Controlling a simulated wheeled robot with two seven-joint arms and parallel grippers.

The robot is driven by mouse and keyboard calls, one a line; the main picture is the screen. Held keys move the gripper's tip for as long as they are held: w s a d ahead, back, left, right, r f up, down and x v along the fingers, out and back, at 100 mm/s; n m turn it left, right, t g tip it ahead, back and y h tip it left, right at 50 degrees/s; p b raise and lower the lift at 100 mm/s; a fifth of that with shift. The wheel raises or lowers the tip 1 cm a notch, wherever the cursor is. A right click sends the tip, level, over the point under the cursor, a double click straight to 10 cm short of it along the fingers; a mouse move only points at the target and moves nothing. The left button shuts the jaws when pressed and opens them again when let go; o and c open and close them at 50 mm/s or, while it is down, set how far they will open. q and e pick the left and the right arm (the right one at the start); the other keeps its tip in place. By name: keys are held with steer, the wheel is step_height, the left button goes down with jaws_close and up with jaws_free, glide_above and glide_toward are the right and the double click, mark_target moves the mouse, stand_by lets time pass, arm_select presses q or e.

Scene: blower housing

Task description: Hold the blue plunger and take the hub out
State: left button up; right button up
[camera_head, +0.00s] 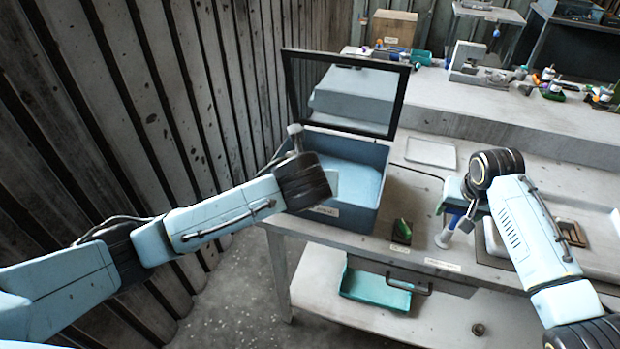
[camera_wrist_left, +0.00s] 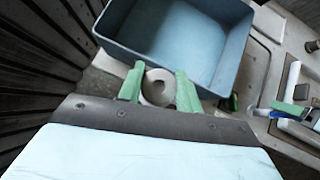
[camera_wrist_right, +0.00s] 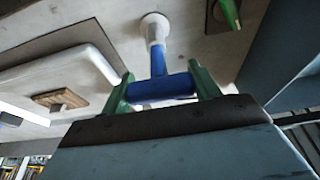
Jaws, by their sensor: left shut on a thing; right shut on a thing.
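The blue plunger (camera_wrist_right: 165,88) has a blue crossbar, a pale shaft and a round white end. My right gripper (camera_wrist_right: 162,90) is shut on its crossbar. In the head view the plunger (camera_head: 446,236) hangs or stands below my right wrist at the table's front; I cannot tell if its end touches. A pale grey round piece with a hole, apparently the hub (camera_wrist_left: 158,88), is between the green fingers of my left gripper (camera_wrist_left: 160,80), which is shut on it. In the left wrist view it appears just before the box's near wall. My left wrist hides these fingertips in the head view.
A blue open box (camera_head: 345,217) with its framed lid (camera_head: 398,90) raised stands at the table's left end. A green piece on a dark block (camera_head: 402,232) is between the box and the plunger. A pale tray (camera_head: 431,153) lies behind. A teal bin (camera_head: 375,291) is below.

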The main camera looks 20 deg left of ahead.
steer(key=shift+r, duration=2.2)
steer(key=o, duration=1.1)
steer(key=shift+c, duration=0.2)
steer(key=shift+r, duration=0.1)
steer(key=v, duration=1.2)
